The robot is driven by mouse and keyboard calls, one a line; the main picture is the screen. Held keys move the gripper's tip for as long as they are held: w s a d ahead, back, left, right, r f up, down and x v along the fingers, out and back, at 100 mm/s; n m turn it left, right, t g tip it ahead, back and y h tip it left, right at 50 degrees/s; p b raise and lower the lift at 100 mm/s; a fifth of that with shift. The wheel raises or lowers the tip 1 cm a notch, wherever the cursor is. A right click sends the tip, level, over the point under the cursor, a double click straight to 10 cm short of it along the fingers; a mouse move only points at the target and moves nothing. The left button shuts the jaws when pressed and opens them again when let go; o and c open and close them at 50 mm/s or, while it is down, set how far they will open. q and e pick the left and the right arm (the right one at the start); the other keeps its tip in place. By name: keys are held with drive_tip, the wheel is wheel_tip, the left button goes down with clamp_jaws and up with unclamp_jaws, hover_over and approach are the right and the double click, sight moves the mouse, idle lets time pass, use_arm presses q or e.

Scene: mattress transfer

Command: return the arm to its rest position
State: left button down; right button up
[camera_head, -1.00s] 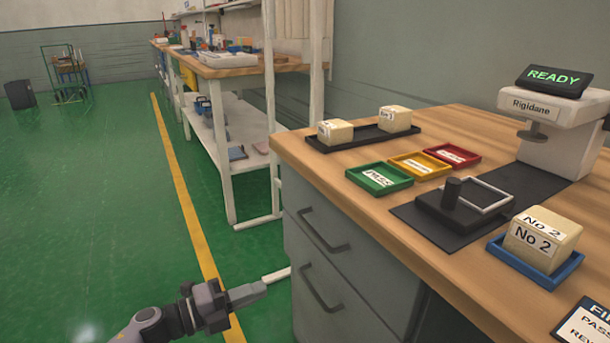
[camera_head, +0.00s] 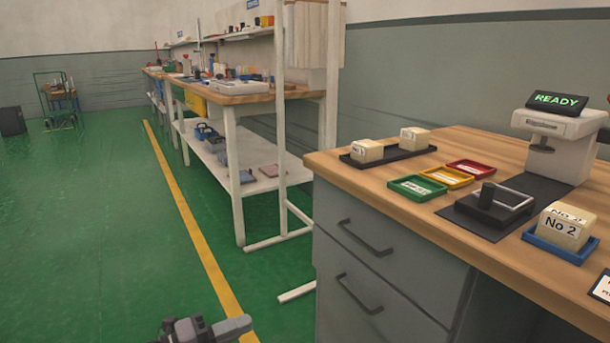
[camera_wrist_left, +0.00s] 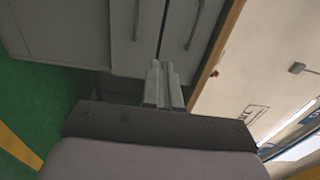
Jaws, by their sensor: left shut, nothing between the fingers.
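My left gripper (camera_head: 232,327) is low at the bottom edge of the head view, over the green floor and left of the workbench's drawers. It is shut and empty. In the left wrist view its fingers (camera_wrist_left: 161,85) are together, with the grey drawer front (camera_wrist_left: 110,35) beyond them. Nothing touches the fingers. Most of my left arm is out of the head view. My right gripper is not in view.
The wooden workbench (camera_head: 370,193) stands at the right. It bears foam blocks on a black tray (camera_head: 410,153), coloured trays, a tester reading READY (camera_head: 558,100) and a No 2 block (camera_head: 566,226) on a blue tray. Open floor (camera_head: 90,230) lies left.

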use_arm(q)
drive_tip(key=s+a+r+n+t+y+p, duration=0.1)
drive_tip(key=s+r+n+t+y+p, duration=0.7)
drive_tip(key=n+p, duration=0.65)
drive_tip(key=s+a+r+n+g+y+p, duration=0.2)
drive_tip(key=s+a+n+g+p, duration=0.1)
drive_tip(key=s+n+p, duration=0.3)
drive_tip(key=s+a+r+n+g+y+p, duration=0.3)
drive_tip(key=s+n+p, duration=0.4)
drive_tip(key=s+p, duration=0.2)
drive_tip(key=shift+s+a+g, duration=0.25)
drive_tip(key=shift+s+g, duration=0.15)
drive_tip(key=shift+s, duration=0.55)
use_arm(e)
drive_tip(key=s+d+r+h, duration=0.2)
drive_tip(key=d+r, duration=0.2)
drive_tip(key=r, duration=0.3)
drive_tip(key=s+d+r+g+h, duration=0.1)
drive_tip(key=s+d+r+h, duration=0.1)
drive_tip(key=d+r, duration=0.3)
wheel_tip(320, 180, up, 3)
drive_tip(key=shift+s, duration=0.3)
use_arm(q)
drive_tip(key=shift+d+r, duration=0.1)
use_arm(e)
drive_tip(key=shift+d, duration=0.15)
